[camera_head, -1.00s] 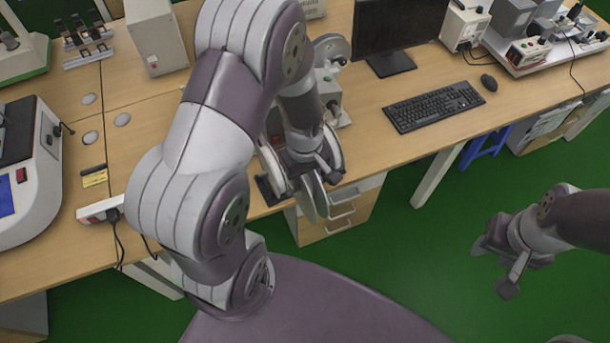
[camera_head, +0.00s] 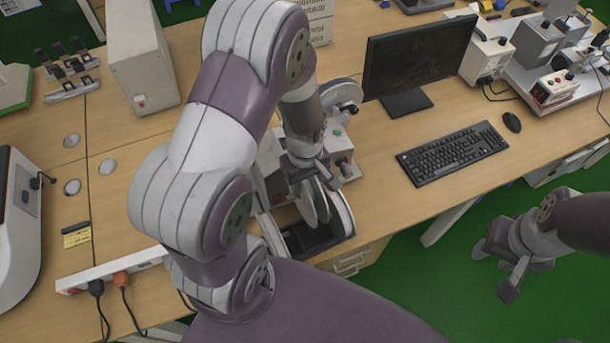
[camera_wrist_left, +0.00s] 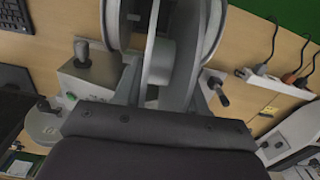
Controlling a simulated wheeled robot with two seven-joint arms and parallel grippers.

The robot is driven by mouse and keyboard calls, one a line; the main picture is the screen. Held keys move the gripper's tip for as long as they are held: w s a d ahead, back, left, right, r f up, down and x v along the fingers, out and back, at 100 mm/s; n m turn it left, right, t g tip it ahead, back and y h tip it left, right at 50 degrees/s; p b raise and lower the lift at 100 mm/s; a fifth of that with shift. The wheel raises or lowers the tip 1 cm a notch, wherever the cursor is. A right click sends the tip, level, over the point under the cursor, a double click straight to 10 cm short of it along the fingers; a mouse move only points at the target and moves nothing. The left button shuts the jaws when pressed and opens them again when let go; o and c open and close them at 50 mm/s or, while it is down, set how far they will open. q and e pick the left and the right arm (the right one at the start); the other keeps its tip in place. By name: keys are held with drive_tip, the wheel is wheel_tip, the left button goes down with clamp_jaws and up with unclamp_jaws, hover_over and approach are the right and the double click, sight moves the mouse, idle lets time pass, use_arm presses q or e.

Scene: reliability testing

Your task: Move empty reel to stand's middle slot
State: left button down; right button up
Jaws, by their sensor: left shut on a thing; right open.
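My left gripper (camera_head: 312,178) points down over the desk's front part and is shut on a grey reel (camera_head: 312,203). The reel hangs upright under the fingers. Another upright pale disc (camera_head: 341,212) is close on its right. Both are at the black stand base (camera_head: 306,240); the arm hides much of the stand, and I cannot tell which slot the held reel is over or whether it touches. In the left wrist view, the held reel (camera_wrist_left: 162,62) is in the middle, between other discs. My right gripper (camera_head: 503,258) is open and empty over the green floor.
A grey machine box (camera_head: 342,160) with knobs stands just behind the stand, with a round disc (camera_head: 341,94) above it. A monitor (camera_head: 418,52) and keyboard (camera_head: 452,152) are to the right. A power strip (camera_head: 112,270) lies at the left front edge.

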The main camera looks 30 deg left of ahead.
sight(305, 207)
use_arm(q)
drive_tip(key=f+b, duration=0.1)
drive_tip(key=f, duration=0.1)
drive_tip(key=s+f+b, duration=0.1)
drive_tip(key=f, duration=0.1)
drive_tip(key=f+b, duration=0.1)
drive_tip(key=f, duration=0.1)
drive_tip(key=shift+s+d+f+b, duration=0.15)
drive_tip(key=shift+d+f+b, duration=0.1)
drive_tip(key=shift+d+b, duration=0.15)
drive_tip(key=f+b, duration=0.2)
drive_tip(key=f, duration=0.3)
drive_tip(key=shift+w+a+b, duration=0.15)
drive_tip(key=shift+w+b, duration=0.1)
drive_tip(key=shift+b, duration=0.15)
drive_tip(key=shift+w+f, duration=0.15)
drive_tip(key=shift+f, duration=0.1)
wheel_tip(305, 207, down, 3)
drive_tip(key=b, duration=0.3)
drive_tip(key=shift+r, duration=0.1)
use_arm(e)
wheel_tip(305, 207, down, 11)
drive_tip(key=shift+s+d, duration=0.3)
drive_tip(key=shift+s, duration=0.15)
use_arm(q)
drive_tip(key=shift+s, duration=0.2)
use_arm(e)
drive_tip(key=shift+s+r, duration=0.1)
drive_tip(key=shift+r, duration=0.05)
drive_tip(key=shift+r, duration=0.1)
